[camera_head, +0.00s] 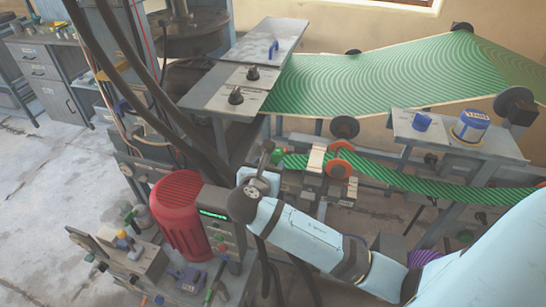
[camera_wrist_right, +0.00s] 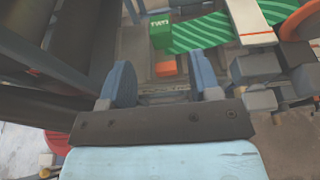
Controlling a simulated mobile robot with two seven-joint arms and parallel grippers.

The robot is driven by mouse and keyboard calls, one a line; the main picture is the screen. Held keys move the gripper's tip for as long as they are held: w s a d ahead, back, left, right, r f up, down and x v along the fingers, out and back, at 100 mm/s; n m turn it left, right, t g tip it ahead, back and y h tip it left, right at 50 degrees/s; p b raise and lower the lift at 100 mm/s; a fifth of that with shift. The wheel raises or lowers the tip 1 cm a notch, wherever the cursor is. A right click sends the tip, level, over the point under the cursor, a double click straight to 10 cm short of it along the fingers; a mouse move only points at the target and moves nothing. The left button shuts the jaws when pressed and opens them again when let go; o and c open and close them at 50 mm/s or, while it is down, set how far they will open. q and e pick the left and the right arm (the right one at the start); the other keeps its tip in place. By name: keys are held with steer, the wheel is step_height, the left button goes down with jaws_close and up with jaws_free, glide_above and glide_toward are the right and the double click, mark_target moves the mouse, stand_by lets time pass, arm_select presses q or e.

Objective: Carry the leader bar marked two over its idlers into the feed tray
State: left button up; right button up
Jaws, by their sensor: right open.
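The leader bar marked two is a small green block (camera_wrist_right: 162,32) with white lettering in the right wrist view, at the end of a green striped web (camera_wrist_right: 215,32). In the head view the bar (camera_head: 278,157) shows small beside my right gripper (camera_head: 268,164). My right gripper also shows in the wrist view (camera_wrist_right: 163,82), its two blue fingers apart with no object held. The bar is ahead of the fingertips, apart from them. An orange-rimmed idler (camera_head: 340,150) stands by the web. I cannot tell which surface is the feed tray. My left gripper is out of view.
A wide green web (camera_head: 390,75) runs above to a grey table (camera_head: 215,92) with black knobs. A grey shelf (camera_head: 450,135) holds a blue-labelled roll (camera_head: 470,125). A red motor (camera_head: 180,215) stands left of my gripper. Open floor (camera_head: 60,190) lies at left.

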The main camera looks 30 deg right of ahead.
steer(key=s+a+f+m+y, duration=0.4)
steer(key=f, duration=0.3)
steer(key=s+a+f+m+y, duration=0.3)
steer(key=s+f+m+y, duration=0.1)
steer(key=f, duration=0.3)
steer(key=s+a+f+m+y, duration=0.1)
steer(key=s+f+m+y, duration=0.1)
steer(key=s+m, duration=0.4)
steer(key=s+a+f+m+t+y, duration=0.1)
steer(key=s+a+f+m+y, duration=0.1)
steer(key=s+m, duration=0.4)
steer(key=shift+s+a+f+m+y, duration=0.25)
steer(key=shift+f+m+y, duration=0.45)
steer(key=shift+m+y, duration=0.85)
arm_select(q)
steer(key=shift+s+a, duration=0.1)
arm_select(e)
steer(key=shift+m+h, duration=0.35)
arm_select(q)
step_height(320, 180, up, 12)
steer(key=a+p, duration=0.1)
steer(key=p, duration=1.3)
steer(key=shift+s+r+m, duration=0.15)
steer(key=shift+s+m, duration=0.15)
arm_select(e)
step_height(320, 180, up, 12)
steer(key=shift+s+d+r, duration=0.15)
steer(key=shift+s+d, duration=0.1)
steer(key=shift+d, duration=0.15)
